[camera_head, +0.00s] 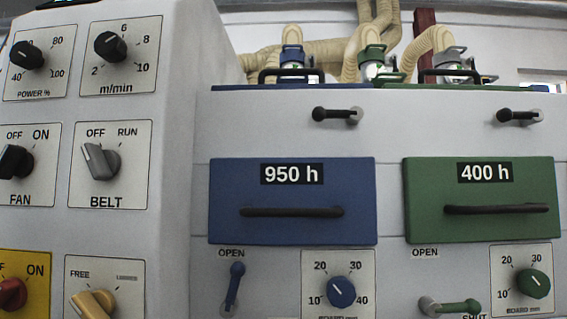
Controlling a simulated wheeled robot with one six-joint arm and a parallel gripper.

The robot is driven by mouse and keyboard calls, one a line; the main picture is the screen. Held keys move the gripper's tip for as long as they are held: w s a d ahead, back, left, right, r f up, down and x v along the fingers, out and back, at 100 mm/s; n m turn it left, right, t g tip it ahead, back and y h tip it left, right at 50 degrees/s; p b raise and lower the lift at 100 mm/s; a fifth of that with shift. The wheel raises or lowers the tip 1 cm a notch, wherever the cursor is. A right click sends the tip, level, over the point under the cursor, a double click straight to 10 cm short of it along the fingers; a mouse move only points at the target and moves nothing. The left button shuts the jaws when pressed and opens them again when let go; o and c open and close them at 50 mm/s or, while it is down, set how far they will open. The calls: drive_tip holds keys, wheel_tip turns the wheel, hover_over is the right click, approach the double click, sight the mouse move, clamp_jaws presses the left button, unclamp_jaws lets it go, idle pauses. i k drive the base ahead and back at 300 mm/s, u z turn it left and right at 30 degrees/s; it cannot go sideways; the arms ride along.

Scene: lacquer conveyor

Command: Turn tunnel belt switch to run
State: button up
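The belt switch (100,161) is a grey rotary knob on a white plate (137,184) marked OFF, RUN and BELT, on the front of the pale cabinet at the left. Its handle slants to the upper left, toward OFF. RUN is printed at the plate's upper right. Nothing covers the switch. My gripper is not in view.
Other knobs surround it: a black fan switch (16,161) to the left, a black m/min dial (110,46) above, a yellow knob (92,303) below. A blue drawer (293,228) and a green drawer (480,228) with bar handles stand to the right.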

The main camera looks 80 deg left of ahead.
sight(103, 165)
drive_tip(key=z, duration=0.2)
drive_tip(key=k, duration=1.3)
drive_tip(key=u, duration=0.45)
